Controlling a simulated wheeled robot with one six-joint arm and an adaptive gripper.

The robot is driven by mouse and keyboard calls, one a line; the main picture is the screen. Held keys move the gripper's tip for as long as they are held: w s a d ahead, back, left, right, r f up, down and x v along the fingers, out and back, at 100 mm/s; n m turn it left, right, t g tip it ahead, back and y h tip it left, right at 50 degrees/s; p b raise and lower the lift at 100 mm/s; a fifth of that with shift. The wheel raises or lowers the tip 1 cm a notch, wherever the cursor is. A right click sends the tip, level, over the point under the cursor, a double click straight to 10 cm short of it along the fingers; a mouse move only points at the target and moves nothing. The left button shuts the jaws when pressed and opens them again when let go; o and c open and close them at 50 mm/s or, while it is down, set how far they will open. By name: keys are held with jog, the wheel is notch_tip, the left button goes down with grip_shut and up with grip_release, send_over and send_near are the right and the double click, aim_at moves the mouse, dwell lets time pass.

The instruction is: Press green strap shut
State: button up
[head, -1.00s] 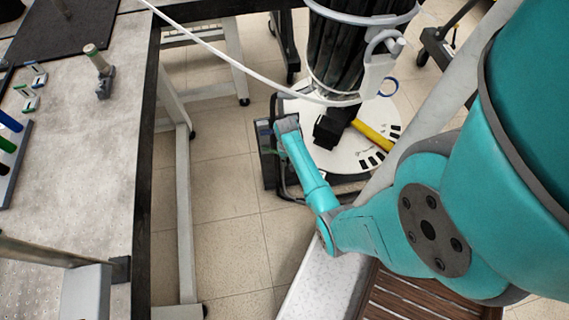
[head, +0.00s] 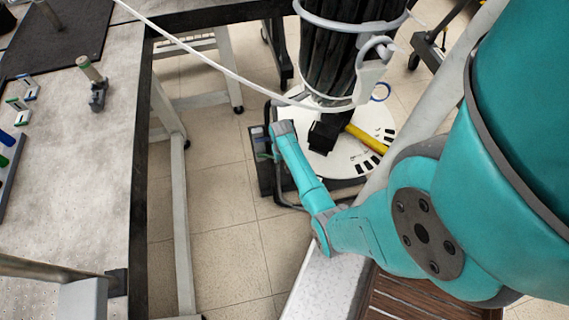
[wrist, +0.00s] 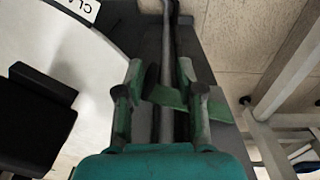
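The green strap (wrist: 171,98) shows in the wrist view as a short flat band between my gripper's fingers and out past the right one. A long grey bar (wrist: 168,40) runs through the gap between the fingers. My gripper (wrist: 163,88) has its two fingers apart, one on each side of the bar. I cannot tell whether either finger touches the strap. In the head view, my wrist hides most of the gripper, beside a dark frame (head: 264,175) at the edge of the white disc (head: 340,160). The strap is not clear there.
A black coil bundle (head: 340,50) with a white cable (head: 215,65) hangs above the disc. A yellow bar (head: 367,139) and a black block (head: 325,133) are on the disc. A grey bench (head: 75,180) stands at left. Open tiled floor (head: 225,230) lies between.

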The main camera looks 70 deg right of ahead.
jog(key=shift+s+a+f, duration=0.1)
jog(key=shift+s, duration=0.1)
notch_tip(320, 180, up, 12)
jog(key=shift+w+a, duration=0.15)
jog(key=shift+w, duration=0.05)
dwell(0.4)
